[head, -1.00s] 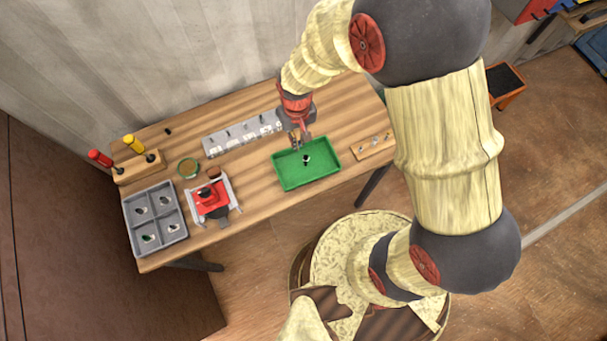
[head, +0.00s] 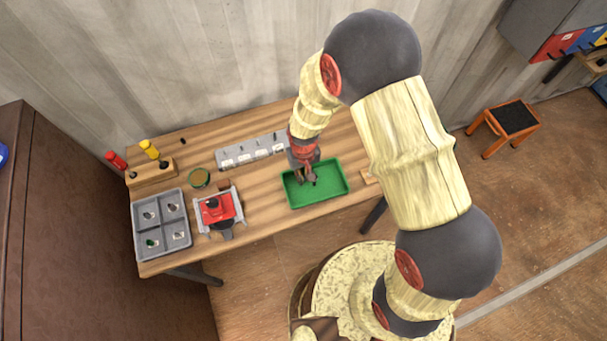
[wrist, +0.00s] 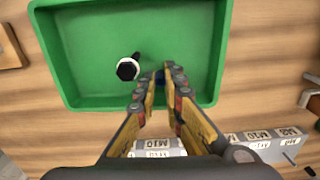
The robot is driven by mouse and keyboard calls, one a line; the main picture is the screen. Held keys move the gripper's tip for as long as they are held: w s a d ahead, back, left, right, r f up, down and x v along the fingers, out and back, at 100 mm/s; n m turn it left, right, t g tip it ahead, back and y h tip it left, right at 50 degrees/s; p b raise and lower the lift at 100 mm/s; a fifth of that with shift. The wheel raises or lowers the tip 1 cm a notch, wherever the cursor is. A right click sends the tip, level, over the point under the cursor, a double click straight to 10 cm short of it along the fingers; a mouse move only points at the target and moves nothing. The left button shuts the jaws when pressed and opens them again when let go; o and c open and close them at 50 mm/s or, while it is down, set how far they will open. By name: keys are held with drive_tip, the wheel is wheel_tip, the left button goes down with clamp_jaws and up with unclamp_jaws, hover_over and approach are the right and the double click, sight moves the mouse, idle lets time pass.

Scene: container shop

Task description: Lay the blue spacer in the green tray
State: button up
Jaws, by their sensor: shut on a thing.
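The green tray (head: 333,187) lies on the wooden bench and fills the upper part of the wrist view (wrist: 85,45). My gripper (head: 308,178) is over the tray, pointing down. In the wrist view its fingertips (wrist: 161,80) are close together near the tray's inner side. A small bit of the blue spacer (wrist: 160,76) shows between them; the fingers hide most of it. I cannot tell whether the spacer touches the tray floor.
A black bolt with a white ring (wrist: 128,68) is in the tray beside my fingertips. A labelled grey rack (head: 253,150) stands behind the tray. A red fixture (head: 218,208) and a grey four-compartment bin (head: 162,226) are to the left.

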drive_tip(key=shift+o, duration=1.2)
drive_tip(key=shift+f, duration=0.1)
drive_tip(key=o, duration=0.5)
wheel_tip(320, 180, up, 12)
drive_tip(key=shift+r, duration=0.25)
